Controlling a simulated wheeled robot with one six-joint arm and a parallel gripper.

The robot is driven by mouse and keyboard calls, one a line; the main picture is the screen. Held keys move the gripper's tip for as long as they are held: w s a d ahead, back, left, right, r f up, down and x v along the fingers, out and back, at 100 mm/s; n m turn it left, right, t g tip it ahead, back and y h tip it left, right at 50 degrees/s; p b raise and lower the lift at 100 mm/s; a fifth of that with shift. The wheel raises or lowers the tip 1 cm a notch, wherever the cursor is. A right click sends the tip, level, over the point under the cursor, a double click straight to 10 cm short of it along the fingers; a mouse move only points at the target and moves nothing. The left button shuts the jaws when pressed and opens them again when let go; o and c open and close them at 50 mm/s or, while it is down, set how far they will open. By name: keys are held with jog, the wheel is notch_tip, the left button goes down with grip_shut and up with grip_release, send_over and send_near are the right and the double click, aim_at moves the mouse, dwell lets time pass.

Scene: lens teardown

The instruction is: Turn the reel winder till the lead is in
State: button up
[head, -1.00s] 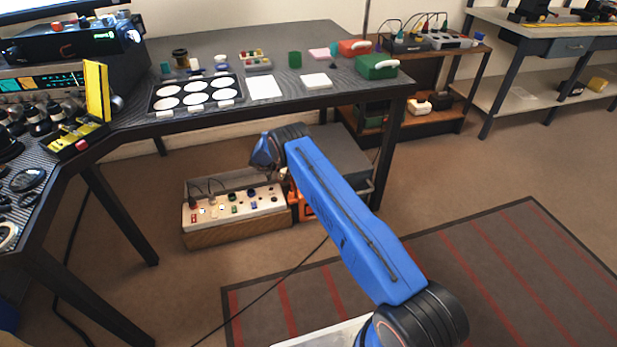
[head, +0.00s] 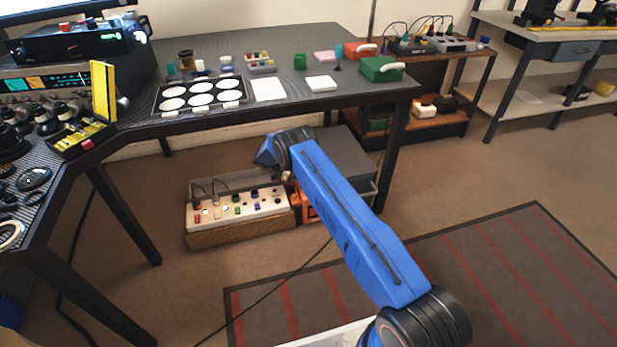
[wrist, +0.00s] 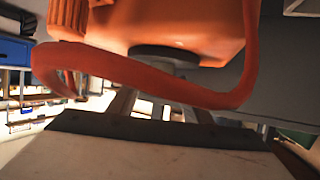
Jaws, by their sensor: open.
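An orange body, apparently the reel (head: 308,207), stands on the floor under the table, right of a wooden-sided box, and my arm partly hides it. In the wrist view an orange housing (wrist: 180,22) fills the top, with a curved orange bar (wrist: 150,88) across it and a dark round hub (wrist: 165,55) below. I cannot tell which part is the winder. A thin black lead (head: 275,288) lies over the floor and mat. My gripper (wrist: 160,108) is open just below the orange parts, with nothing visible between its fingers; the head view hides its tips.
The wooden-sided box (head: 230,238) with a panel of knobs and sockets stands left of the reel. A dark grey cabinet (head: 340,160) is close behind it on the right. A table leg (head: 393,150) rises at the right. The striped mat (head: 480,265) lies in front.

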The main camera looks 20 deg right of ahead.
jog(key=v, duration=1.7)
jog(key=shift+r, duration=0.25)
jog(key=shift+a, duration=0.15)
jog(key=shift+s, duration=0.1)
